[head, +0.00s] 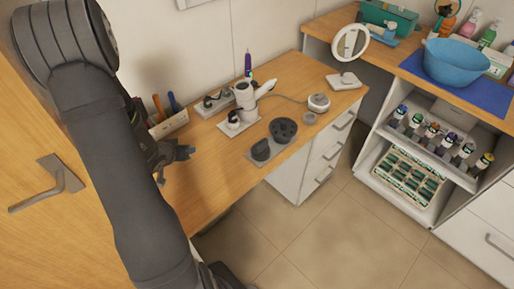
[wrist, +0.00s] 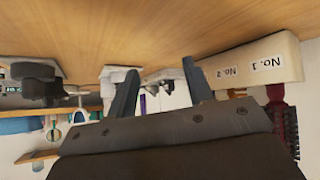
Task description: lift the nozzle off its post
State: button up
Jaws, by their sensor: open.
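On the wooden desk, a dark nozzle-like piece (head: 261,150) and a larger round dark attachment (head: 283,129) stand on a grey base plate. I cannot tell which is the nozzle, and their posts are hidden. Dark pieces (wrist: 38,82) also show at the left of the wrist view, which is upside down. A white hair dryer (head: 247,95) stands behind them. My gripper (head: 187,152) is over the desk's left part, to the left of the dark pieces and apart from them. In the wrist view its two fingers (wrist: 161,95) are spread with nothing between them.
A holder (head: 169,125) with upright tools stands by the wall; its labels "No. 1" and "No. 2" show in the wrist view (wrist: 262,67). A white round device (head: 319,102) and a mirror (head: 350,43) stand further right. The desk's near left part is clear.

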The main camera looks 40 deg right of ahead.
aim_at(255, 147)
jog(key=s+d+m+h, duration=0.1)
jog(key=s, duration=0.1)
jog(key=s+d+r+m+g+h, duration=0.1)
jog(key=s+d+m, duration=0.1)
jog(key=s, duration=0.1)
jog(key=s+d+m+g+h, duration=0.1)
jog(key=s, duration=0.2)
jog(key=shift+d+r+m, duration=0.35)
jog(key=shift+r+m, duration=0.05)
jog(key=s+d+r+m+g+h, duration=0.3)
jog(key=s+m, duration=0.1)
jog(key=s, duration=0.4)
jog(key=x, duration=1.1)
jog(key=shift+w+d+f, duration=0.1)
jog(key=shift+d, duration=0.2)
jog(key=shift+x, duration=2.6)
jog(key=shift+d, duration=0.1)
grip_shut()
jog(key=shift+r, duration=0.3)
